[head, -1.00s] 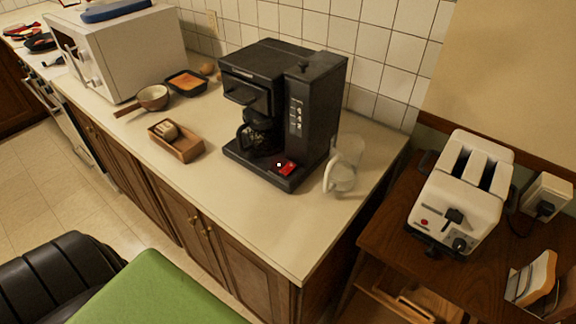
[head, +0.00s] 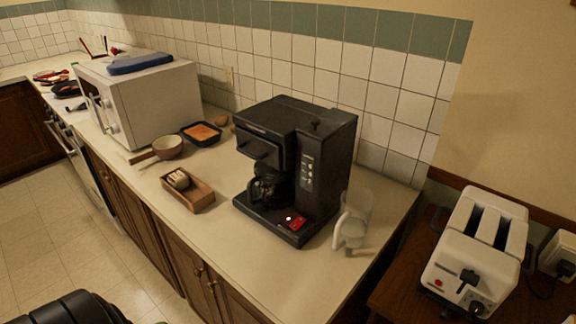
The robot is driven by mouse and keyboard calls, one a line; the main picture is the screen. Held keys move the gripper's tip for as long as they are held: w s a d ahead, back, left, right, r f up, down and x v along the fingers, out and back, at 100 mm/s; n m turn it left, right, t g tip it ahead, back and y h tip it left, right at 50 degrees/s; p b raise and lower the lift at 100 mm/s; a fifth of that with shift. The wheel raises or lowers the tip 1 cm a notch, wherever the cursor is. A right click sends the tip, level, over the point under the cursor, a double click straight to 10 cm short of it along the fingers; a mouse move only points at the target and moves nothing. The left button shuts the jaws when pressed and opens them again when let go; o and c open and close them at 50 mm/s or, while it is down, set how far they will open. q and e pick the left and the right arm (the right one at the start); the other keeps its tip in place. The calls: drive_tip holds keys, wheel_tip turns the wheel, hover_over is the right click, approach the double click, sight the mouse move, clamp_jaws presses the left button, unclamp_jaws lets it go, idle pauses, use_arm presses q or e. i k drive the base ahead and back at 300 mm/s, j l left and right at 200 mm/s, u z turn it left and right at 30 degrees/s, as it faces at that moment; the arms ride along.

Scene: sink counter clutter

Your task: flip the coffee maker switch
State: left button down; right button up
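The black coffee maker (head: 290,160) stands on the counter, right of the middle of the head view. A small red switch (head: 298,222) with a white dot on it sits at the front right of its base. I cannot tell which way the switch is set. A dark glass pot (head: 266,188) sits inside the machine. Neither of my grippers is in view.
A clear pitcher (head: 353,220) stands close to the right of the coffee maker. A wooden box (head: 188,190), a brown pan (head: 166,147), a black dish (head: 201,134) and a white microwave (head: 150,100) stand to the left. A white toaster (head: 475,255) is at the right. The front counter is clear.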

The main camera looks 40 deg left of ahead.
sight(300, 221)
drive_tip(key=k+l+u, duration=0.1)
drive_tip(key=l+u, duration=0.25)
drive_tip(key=k+l+u, duration=0.1)
drive_tip(key=l+u, duration=0.3)
drive_tip(key=k+l+u, duration=0.15)
drive_tip(key=u, duration=0.2)
